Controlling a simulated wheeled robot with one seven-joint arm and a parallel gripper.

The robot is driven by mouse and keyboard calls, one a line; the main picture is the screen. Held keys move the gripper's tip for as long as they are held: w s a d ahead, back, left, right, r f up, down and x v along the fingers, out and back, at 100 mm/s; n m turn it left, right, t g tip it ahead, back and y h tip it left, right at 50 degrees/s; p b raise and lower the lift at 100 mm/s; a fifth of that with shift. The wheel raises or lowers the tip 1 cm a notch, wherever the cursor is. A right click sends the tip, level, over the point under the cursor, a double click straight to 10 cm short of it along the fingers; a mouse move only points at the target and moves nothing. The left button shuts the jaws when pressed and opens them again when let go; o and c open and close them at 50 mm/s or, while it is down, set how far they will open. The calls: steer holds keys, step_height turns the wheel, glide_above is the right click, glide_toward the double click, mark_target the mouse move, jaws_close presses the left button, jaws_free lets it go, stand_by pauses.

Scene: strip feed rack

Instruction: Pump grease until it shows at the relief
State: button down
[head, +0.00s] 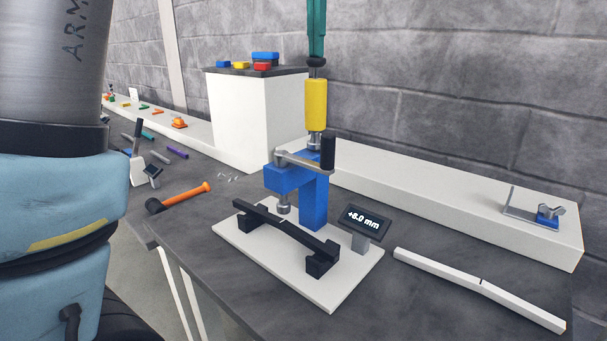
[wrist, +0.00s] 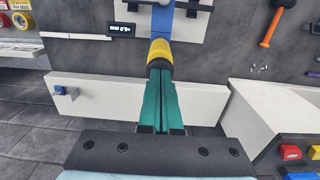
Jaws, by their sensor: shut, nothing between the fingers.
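A blue press (head: 315,197) with a grey lever arm and black grip (head: 328,153) stands on a white base plate. A yellow cylinder (head: 316,104) rises upright from its top, and it also shows in the wrist view (wrist: 160,52). My gripper (head: 316,60) is shut and empty, with its teal fingers pointing down right above the yellow cylinder. I cannot tell whether the tips touch it. In the wrist view my gripper (wrist: 160,72) lines up with the cylinder. I see no grease and cannot identify a relief opening.
A black bar (head: 285,230) lies across the base plate under the press. A small display (head: 365,221) seems to read +6.0 mm. A white rod (head: 478,288) lies to the right. A white block (head: 245,120), a ledge clamp (head: 548,213) and an orange-handled hammer (head: 185,195) are nearby.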

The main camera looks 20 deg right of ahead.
steer(key=shift+f, duration=0.6)
step_height(320, 180, up, 3)
steer(key=p, duration=0.2)
steer(key=shift+p, duration=0.35)
steer(key=shift+f, duration=0.1)
stand_by(0.5)
